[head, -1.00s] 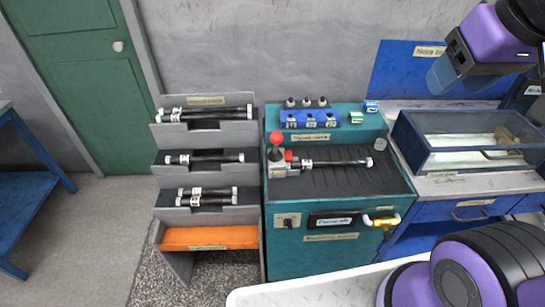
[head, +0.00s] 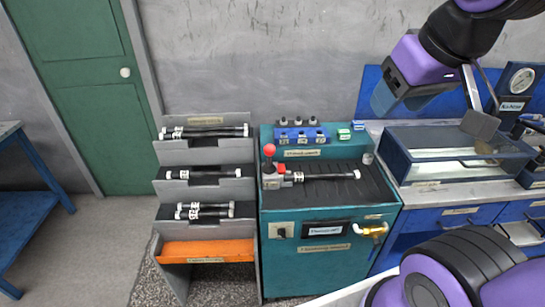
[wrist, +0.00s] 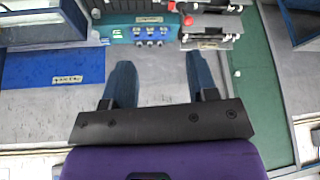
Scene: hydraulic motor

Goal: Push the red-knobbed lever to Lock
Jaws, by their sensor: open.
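The lever's red knob (head: 269,150) stands upright at the left end of the teal bench (head: 330,223), beside a clamp with a red part. A black hose (head: 325,176) with pale end fittings lies from that clamp across the dark bench top. I cannot read a Lock mark. My gripper (head: 385,97) is open and empty, high above the right side of the bench and well apart from the lever. In the wrist view, its two blue fingers (wrist: 157,82) are spread, and the red knob (wrist: 189,20) shows at the top, beyond them.
A grey stepped rack (head: 247,198) with several hoses and an orange bottom shelf stands left of the bench. A blue block (head: 301,135) with knobs sits at the bench's back. A glass-sided tank (head: 400,172) stands to the right. The space above the bench is clear.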

